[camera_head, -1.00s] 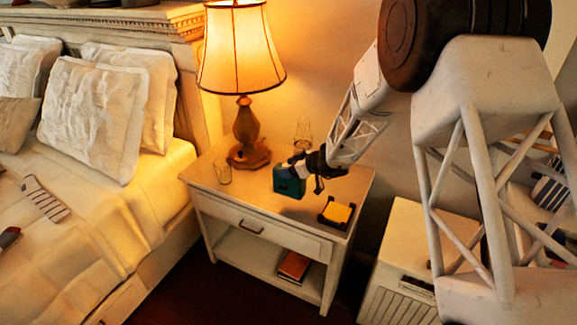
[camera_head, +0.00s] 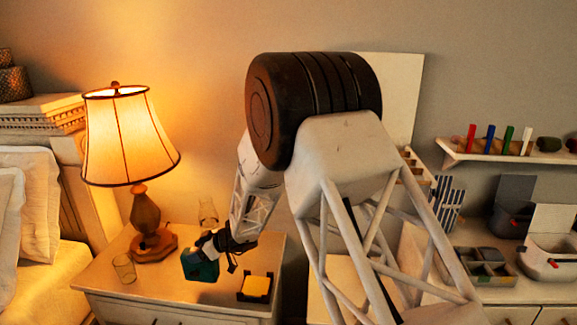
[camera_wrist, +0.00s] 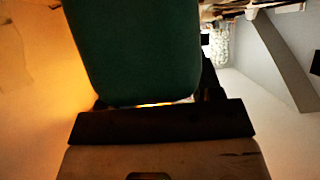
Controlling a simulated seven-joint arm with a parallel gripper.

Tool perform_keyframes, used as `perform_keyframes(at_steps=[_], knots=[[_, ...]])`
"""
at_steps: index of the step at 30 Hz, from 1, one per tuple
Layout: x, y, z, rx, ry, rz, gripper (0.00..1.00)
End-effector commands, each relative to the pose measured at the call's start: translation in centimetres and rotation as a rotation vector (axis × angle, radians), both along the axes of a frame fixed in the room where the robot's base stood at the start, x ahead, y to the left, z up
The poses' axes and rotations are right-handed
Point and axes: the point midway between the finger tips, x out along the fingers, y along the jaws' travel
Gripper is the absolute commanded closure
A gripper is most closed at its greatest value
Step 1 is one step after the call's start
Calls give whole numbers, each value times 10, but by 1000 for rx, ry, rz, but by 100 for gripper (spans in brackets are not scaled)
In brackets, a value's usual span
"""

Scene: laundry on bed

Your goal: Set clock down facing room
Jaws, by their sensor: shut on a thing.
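The clock looks like a teal rounded box (camera_head: 201,266) over the nightstand top (camera_head: 150,289), between the lamp and a small dark tray. My gripper (camera_head: 209,243) is shut on it from the upper right. In the head view I cannot tell whether the clock touches the nightstand. In the wrist view the clock fills the upper middle as a dark green panel (camera_wrist: 132,50), with the dark gripper bar (camera_wrist: 160,122) below it. The clock's dial is not visible, so I cannot tell which way it faces.
A lit lamp (camera_head: 128,139) stands behind left. One glass (camera_head: 124,267) is left of the clock, another (camera_head: 208,213) behind it. A dark tray with a yellow pad (camera_head: 256,286) is close on the right. A wall shelf (camera_head: 510,156) and cabinet are farther right.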

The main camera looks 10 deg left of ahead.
Motion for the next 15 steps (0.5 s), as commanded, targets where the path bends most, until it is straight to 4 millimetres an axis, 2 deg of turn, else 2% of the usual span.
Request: perform_keyframes(at_steps=[5, 8, 15], knots=[[13, -13, 1, 0, -1, -38, 97], [26, -27, 2, 0, -2, -77, 97], [66, -75, 3, 1, -2, -208, 97]])
